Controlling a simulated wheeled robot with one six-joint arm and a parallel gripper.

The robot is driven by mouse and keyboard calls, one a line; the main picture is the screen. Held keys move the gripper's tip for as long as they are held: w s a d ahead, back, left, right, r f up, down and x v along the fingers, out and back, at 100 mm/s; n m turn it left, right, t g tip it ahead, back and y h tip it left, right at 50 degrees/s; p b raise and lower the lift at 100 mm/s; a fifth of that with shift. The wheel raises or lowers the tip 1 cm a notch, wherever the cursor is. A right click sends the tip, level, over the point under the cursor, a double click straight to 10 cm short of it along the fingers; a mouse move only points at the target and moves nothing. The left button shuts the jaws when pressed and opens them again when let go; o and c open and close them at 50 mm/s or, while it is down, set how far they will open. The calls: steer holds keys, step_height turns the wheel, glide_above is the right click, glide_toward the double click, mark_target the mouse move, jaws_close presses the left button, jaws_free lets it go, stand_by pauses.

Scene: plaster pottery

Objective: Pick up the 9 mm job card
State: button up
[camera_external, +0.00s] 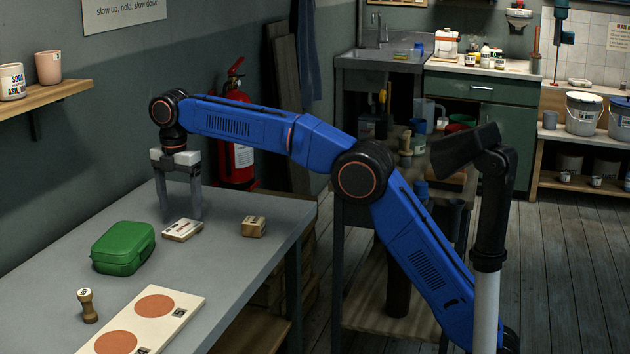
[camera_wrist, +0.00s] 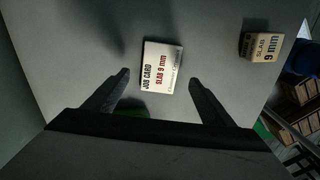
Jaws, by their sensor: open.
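The 9 mm job card (camera_wrist: 160,67) is a white card with the words "JOB CARD SLAB 9 mm" in black and red. In the wrist view it lies just beyond and between my fingertips. In the external view the card (camera_external: 183,230) lies flat on the grey table, in front of the fingers. My gripper (camera_external: 181,212) points down over the table with its two fingers apart and nothing between them. In the wrist view the gripper (camera_wrist: 159,75) also shows open, its fingers at either side of the card's near edge. I cannot tell the exact fingertip height.
A wooden block marked "SLAB 9 mm" (camera_wrist: 261,46) stands right of the card; it also shows externally (camera_external: 254,227). A green case (camera_external: 123,248), a small stamp (camera_external: 87,305) and a board with two orange discs (camera_external: 145,322) lie nearer. The table behind the card is bare.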

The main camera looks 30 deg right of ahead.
mark_target(183, 227)
steer(key=shift+f, duration=2.6)
steer(key=c, duration=1.2)
